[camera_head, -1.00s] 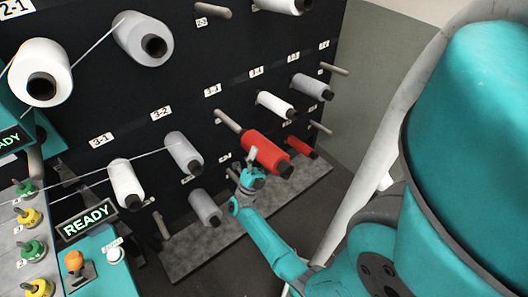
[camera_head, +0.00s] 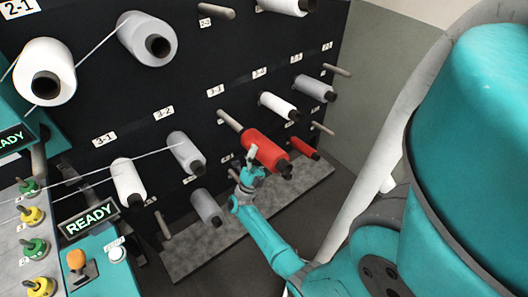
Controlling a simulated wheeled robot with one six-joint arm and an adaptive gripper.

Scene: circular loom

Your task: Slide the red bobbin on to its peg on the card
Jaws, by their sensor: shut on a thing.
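The large red bobbin (camera_head: 265,150) is in the middle of the head view, tilted down to the right, with a dark core end showing at its lower right. A bare peg (camera_head: 229,120) sticks out of the black card (camera_head: 185,92) just up and left of the bobbin, roughly in line with it, near label 3-3. The peg's tip meets the bobbin's far end in the picture; I cannot tell whether it is inside the core. My gripper (camera_head: 253,160) is shut on the red bobbin from below and left. The bobbin partly hides the fingers.
White bobbins (camera_head: 278,106) and grey bobbins (camera_head: 186,152) sit on neighbouring pegs. A smaller red bobbin (camera_head: 304,147) sits close at the right. Threads run left from several bobbins. A panel with buttons (camera_head: 76,259) stands at the lower left.

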